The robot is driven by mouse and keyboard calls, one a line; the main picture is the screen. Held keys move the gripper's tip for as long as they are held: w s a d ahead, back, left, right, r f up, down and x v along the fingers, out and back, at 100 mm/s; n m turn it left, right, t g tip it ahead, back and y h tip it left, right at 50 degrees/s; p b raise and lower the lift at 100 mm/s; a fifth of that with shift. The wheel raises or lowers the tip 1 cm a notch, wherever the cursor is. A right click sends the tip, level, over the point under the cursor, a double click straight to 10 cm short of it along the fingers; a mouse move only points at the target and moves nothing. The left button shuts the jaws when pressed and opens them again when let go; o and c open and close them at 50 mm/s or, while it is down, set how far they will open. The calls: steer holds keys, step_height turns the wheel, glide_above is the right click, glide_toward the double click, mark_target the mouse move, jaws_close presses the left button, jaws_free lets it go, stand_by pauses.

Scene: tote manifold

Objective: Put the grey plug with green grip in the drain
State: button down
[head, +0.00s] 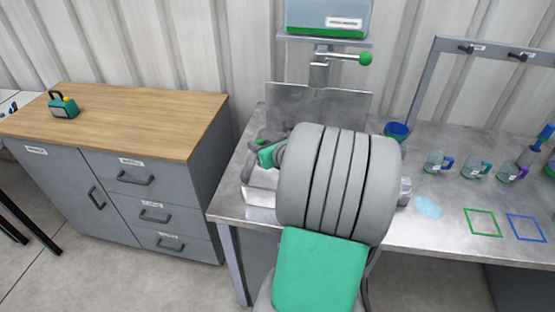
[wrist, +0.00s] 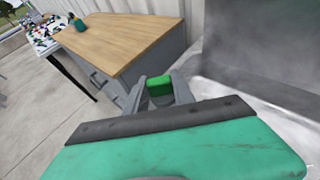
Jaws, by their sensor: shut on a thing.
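My gripper (wrist: 158,92) is shut on the green grip of the plug (wrist: 160,87), which shows between the two grey fingers in the wrist view. The plug's grey part is hidden. In the head view my gripper (head: 268,153) is at the metal sink (head: 262,196) on the left end of the steel bench, partly hidden behind my grey arm. The drain itself is not visible, so I cannot tell how far the plug is from it.
A tap with a green knob (head: 366,59) stands above the sink under a tank (head: 328,18). Several mugs stand right of my arm, near a blue wet patch (head: 428,207) and green and blue outlined squares. A wooden-topped cabinet (head: 110,118) stands left, holding a teal object (head: 64,107).

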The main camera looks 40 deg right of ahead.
steer(key=d+f, duration=0.2)
steer(key=d, duration=0.1)
steer(key=w+d+f, duration=0.1)
steer(key=d+f, duration=0.2)
steer(key=w+d+f, duration=0.1)
steer(key=d+f, duration=0.1)
steer(key=d, duration=0.1)
steer(key=shift+w+f, duration=0.2)
steer(key=shift+f, duration=0.2)
steer(key=f, duration=0.3)
steer(key=shift+d+f, duration=0.2)
steer(key=c, duration=1.1)
jaws_free()
steer(key=shift+f, duration=0.1)
steer(key=shift+o, duration=0.2)
steer(key=shift+s+r, duration=0.15)
steer(key=shift+r, duration=0.1)
steer(key=v, duration=1.1)
steer(key=shift+s+a, duration=0.1)
steer(key=shift+s, duration=0.25)
